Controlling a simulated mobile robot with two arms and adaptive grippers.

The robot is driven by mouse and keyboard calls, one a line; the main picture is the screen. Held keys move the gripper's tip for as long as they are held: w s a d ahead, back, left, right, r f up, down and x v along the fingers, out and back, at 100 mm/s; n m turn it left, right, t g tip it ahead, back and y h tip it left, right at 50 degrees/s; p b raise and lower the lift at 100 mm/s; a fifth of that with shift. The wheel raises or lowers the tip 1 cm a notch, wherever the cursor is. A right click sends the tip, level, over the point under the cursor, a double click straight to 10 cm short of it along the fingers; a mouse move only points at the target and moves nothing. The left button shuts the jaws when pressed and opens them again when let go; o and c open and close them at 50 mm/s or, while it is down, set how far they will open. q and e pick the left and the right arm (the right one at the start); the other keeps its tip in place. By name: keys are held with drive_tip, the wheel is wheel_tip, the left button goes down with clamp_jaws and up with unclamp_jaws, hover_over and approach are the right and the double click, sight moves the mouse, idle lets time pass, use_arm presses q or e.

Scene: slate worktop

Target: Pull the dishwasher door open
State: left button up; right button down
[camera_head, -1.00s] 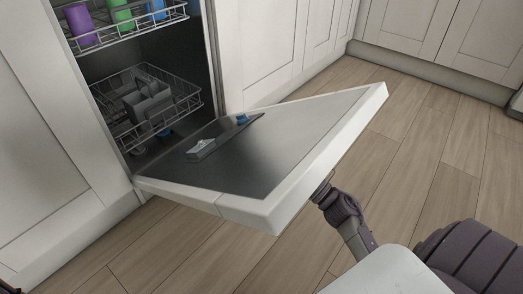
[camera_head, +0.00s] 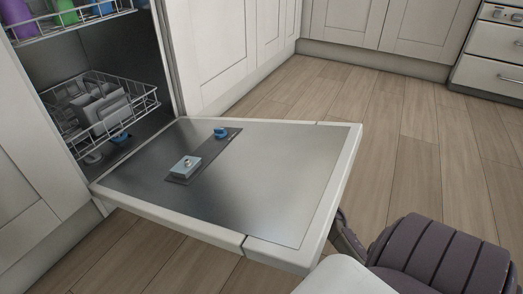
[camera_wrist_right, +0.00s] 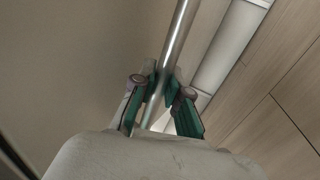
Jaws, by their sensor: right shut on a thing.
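The dishwasher door (camera_head: 260,190) is swung down and out, close to level, with its steel inner face up in the head view. The dishwasher's inside (camera_head: 95,55) stands open behind it. In the right wrist view, my right gripper (camera_wrist_right: 162,88) is shut on the door's round metal bar handle (camera_wrist_right: 178,40), which runs between its green-padded fingers. In the head view the right arm reaches under the door's outer edge, and the door hides that gripper and the handle. My left gripper is in neither view.
A lower rack (camera_head: 98,112) with grey baskets and an upper rack (camera_head: 68,18) with coloured cups sit inside the dishwasher. White cabinets (camera_head: 225,40) stand beside it. An oven (camera_head: 490,50) is at the far right. The wooden floor (camera_head: 400,140) is clear.

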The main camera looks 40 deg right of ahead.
drive_tip(key=c, duration=1.2)
unclamp_jaws()
drive_tip(key=shift+o, duration=0.2)
drive_tip(key=v, duration=1.2)
drive_tip(key=shift+f, duration=0.1)
